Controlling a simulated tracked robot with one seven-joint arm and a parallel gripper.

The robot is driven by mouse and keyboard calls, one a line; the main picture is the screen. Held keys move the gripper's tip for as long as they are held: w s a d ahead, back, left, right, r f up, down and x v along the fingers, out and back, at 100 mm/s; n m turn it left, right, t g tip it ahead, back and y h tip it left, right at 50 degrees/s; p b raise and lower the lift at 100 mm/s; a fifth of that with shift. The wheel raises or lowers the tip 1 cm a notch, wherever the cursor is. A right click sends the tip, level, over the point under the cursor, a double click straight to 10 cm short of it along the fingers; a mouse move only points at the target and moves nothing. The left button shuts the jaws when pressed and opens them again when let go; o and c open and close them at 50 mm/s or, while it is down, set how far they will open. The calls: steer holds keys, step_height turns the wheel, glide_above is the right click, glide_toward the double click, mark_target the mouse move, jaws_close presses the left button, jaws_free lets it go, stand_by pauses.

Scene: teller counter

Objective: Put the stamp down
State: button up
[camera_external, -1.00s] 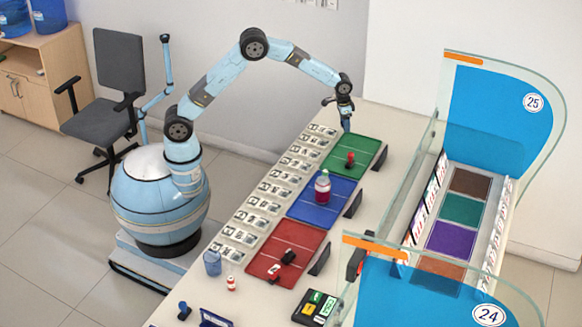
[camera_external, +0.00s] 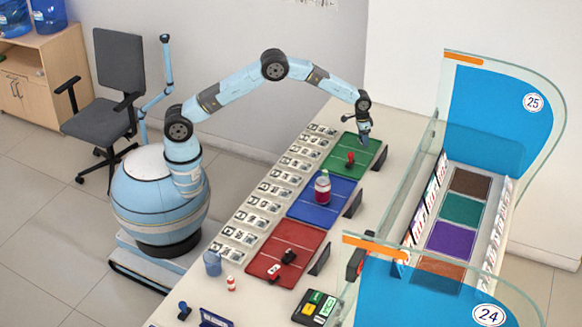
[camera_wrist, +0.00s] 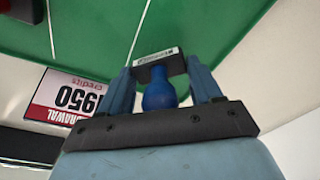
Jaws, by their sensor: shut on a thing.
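My gripper (camera_external: 364,138) is over the far right part of the green mat (camera_external: 338,166), pointing down. In the wrist view, my gripper (camera_wrist: 159,78) is shut on a stamp (camera_wrist: 158,92) with a blue knob handle and a dark base with a white label. The green mat (camera_wrist: 200,25) with white lines lies behind the stamp in that view. I cannot tell whether the stamp's base touches the mat. A red-handled stamp (camera_external: 350,158) stands on the green mat, nearer the camera than my gripper.
A black stand (camera_external: 379,158) is right of the green mat; a withdrawal card (camera_wrist: 72,97) shows beside it. Glass screens (camera_external: 420,190) edge the counter's right side.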

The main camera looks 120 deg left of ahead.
steer(key=shift+f, duration=1.1)
steer(key=shift+f, duration=0.1)
steer(key=o, duration=1.1)
steer(key=r, duration=0.8)
steer(key=s+r, duration=0.1)
steer(key=r, duration=0.3)
steer(key=shift+s+d, duration=0.1)
steer(key=shift+d, duration=0.3)
steer(key=shift+r, duration=0.1)
